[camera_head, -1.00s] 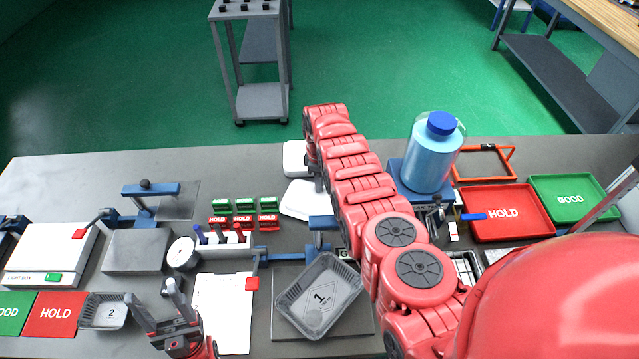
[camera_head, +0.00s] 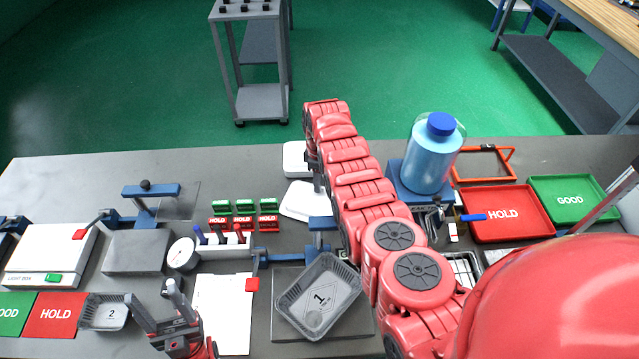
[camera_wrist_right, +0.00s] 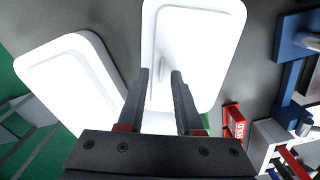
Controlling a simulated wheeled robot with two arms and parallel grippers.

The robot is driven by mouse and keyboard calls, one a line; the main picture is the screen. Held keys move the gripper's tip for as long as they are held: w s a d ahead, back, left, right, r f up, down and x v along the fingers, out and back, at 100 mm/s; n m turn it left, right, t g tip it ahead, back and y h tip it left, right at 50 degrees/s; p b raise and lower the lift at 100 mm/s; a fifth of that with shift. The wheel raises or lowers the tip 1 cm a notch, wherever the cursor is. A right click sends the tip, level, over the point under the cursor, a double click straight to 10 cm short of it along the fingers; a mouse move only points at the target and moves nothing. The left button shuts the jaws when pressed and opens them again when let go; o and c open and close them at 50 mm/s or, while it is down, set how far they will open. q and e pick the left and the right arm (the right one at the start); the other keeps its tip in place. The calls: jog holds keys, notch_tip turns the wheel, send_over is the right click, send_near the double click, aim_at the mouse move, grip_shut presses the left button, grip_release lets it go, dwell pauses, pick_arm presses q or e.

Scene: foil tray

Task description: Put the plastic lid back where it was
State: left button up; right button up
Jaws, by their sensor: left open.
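Two white rounded-rectangular pieces lie at the back of the bench, beyond the tray marked 1. The nearer flat one, apparently the plastic lid (camera_head: 298,199), is partly hidden by my right arm in the head view; it also shows in the right wrist view (camera_wrist_right: 205,40). The other white piece (camera_head: 294,157) shows at the left of the right wrist view (camera_wrist_right: 65,80). My right gripper (camera_wrist_right: 160,72) is over the lid, with a gap between its fingers and the lid's white face between them; contact is unclear. My left gripper (camera_head: 154,293) is open and empty, front left.
The grey foil tray marked 1 (camera_head: 345,312) sits on a dark plate in front. Green and red label blocks (camera_head: 268,223) stand left of the lid. A blue-capped bottle (camera_head: 430,160) and a red HOLD tray (camera_head: 535,222) are on the right. The back left bench is clear.

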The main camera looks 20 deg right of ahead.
notch_tip(320, 180, up, 7)
jog(key=shift+f+b, duration=0.15)
jog(key=shift+b, duration=0.95)
notch_tip(320, 180, up, 4)
jog(key=shift+s+p, duration=0.1)
jog(key=shift+p, duration=0.55)
